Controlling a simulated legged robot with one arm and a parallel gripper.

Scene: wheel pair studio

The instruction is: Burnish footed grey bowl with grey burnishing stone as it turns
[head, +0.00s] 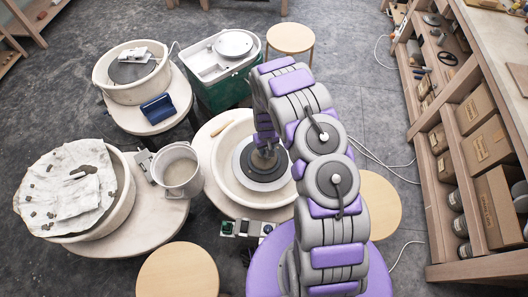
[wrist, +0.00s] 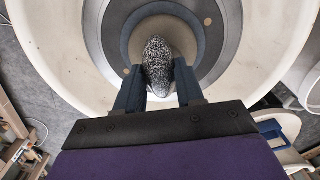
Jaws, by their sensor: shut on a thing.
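My gripper (wrist: 158,82) is shut on the grey burnishing stone (wrist: 157,60), a speckled black-and-white oval lump whose tip points away from the fingers. Beyond the stone, round grey-brown ware that appears to be the footed grey bowl (wrist: 187,35) sits at the middle of the wheel head (wrist: 212,58). The stone overlaps it in the wrist view, and I cannot tell whether they touch. In the head view my arm reaches down over the wheel head (head: 243,174), and the gripper and stone are too small and covered to make out. Whether the wheel turns cannot be told.
A cream splash pan (head: 218,166) surrounds the wheel head. A metal bucket (head: 178,172) stands close to its left. A cloth-covered basin (head: 65,190) and a second wheel (head: 120,90) lie further left. Shelving with boxes (head: 485,143) lines the right; stools (head: 178,272) stand nearby.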

